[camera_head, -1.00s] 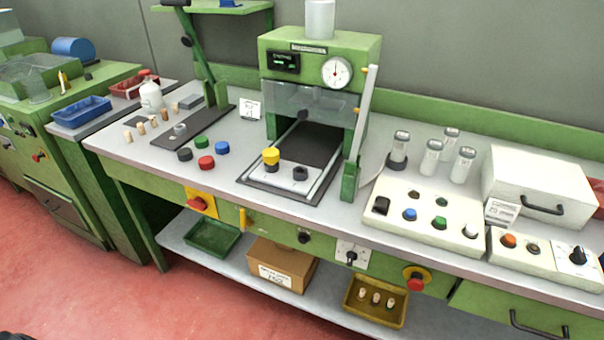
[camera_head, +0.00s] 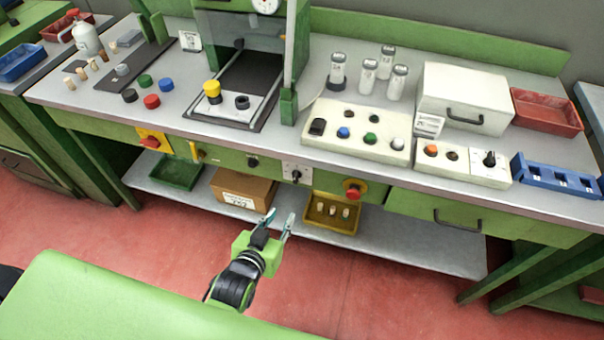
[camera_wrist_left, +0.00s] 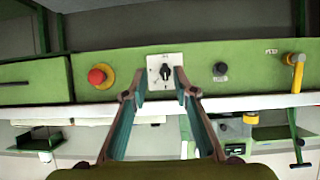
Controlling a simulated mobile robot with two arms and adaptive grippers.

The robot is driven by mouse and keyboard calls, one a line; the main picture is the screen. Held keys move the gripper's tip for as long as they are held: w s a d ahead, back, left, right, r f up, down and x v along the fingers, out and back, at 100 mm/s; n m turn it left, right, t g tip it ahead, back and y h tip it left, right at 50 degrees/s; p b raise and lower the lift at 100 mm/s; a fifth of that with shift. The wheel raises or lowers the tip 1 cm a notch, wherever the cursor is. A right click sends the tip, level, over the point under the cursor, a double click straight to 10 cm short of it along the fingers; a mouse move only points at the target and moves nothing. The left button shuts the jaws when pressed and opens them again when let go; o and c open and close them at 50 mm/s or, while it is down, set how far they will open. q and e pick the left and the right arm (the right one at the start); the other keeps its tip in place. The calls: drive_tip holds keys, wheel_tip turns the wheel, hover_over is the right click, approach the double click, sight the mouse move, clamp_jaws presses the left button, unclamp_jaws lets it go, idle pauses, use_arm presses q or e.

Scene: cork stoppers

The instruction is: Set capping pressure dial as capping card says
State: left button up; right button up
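A black dial on a white plate (camera_head: 297,173) sits on the green front of the bench. It also shows in the left wrist view (camera_wrist_left: 166,72), beyond the fingertips. My left gripper (camera_head: 281,216) is open and empty, in front of the bench and below the dial in the head view. Its fingers (camera_wrist_left: 158,92) point at the bench front, apart from the dial. A small white card (camera_head: 428,124) stands by the button panel, and another (camera_head: 190,41) beside the press. Their print is too small to read. My right gripper is not in view.
A red stop button (camera_head: 354,189) is right of the dial in the head view, and a small black knob (camera_head: 252,162) is left. The lower shelf (camera_head: 400,239) below holds a cardboard box (camera_head: 243,188) and a yellow tray (camera_head: 333,214) of corks. Red floor is open in front.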

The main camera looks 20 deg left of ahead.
sight(295, 176)
use_arm(q)
wheel_tip(295, 176, up, 6)
drive_tip(key=w+t, duration=0.1)
drive_tip(key=x, duration=1.3)
drive_tip(key=shift+w+a+f, duration=0.2)
drive_tip(key=shift+w+a, duration=0.05)
drive_tip(key=shift+w, duration=0.05)
drive_tip(key=shift+c, duration=0.2)
clamp_jaws()
